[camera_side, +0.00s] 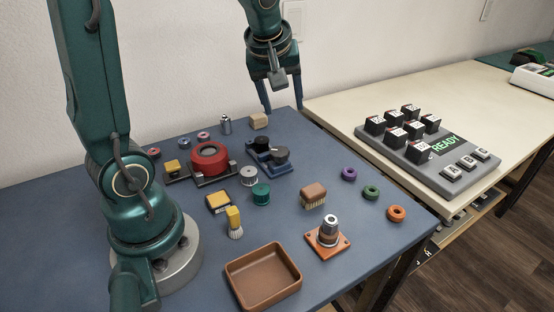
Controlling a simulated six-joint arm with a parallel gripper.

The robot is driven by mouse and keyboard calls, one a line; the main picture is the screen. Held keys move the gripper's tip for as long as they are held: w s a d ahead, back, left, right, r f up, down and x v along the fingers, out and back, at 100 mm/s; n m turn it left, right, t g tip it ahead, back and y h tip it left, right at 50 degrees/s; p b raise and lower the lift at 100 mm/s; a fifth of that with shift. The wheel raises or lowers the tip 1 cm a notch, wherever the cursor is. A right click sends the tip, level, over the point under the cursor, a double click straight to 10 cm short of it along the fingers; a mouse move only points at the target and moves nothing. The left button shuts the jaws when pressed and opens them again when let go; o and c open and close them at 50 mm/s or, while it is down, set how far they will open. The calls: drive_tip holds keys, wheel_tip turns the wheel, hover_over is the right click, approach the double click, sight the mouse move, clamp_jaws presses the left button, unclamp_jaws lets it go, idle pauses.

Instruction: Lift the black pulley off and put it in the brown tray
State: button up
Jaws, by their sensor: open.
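The black pulley (276,153) looks like a dark round disc. It sits on a blue base (257,142) behind the middle of the mat, right of a red round part. The brown tray (236,287) lies empty at the front of the table, with low walls. My gripper (283,107) is open and empty, pointing down in the air above the back of the table. It is apart from the pulley and appears above and behind it.
A red round part (209,157) stands left of the pulley. A keypad box (430,148) stands on the right table.

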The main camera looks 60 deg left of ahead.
drive_tip(key=w+a+f+n+g, duration=0.2)
drive_tip(key=a+f, duration=0.2)
drive_tip(key=a, duration=0.1)
drive_tip(key=n+g, duration=0.1)
hover_over(262, 140)
drive_tip(key=d, duration=0.2)
drive_tip(key=x, duration=0.4)
drive_tip(key=d+x, duration=0.1)
drive_tip(key=x, duration=0.1)
drive_tip(key=shift+s+d+f, duration=0.1)
drive_tip(key=shift+s+f, duration=0.15)
drive_tip(key=shift+s, duration=0.05)
drive_tip(key=shift+s+f, duration=0.1)
drive_tip(key=shift+f, duration=0.2)
drive_tip(key=shift+x, duration=2.2)
drive_tip(key=shift+r, duration=0.1)
clamp_jaws()
drive_tip(key=shift+r, duration=0.1)
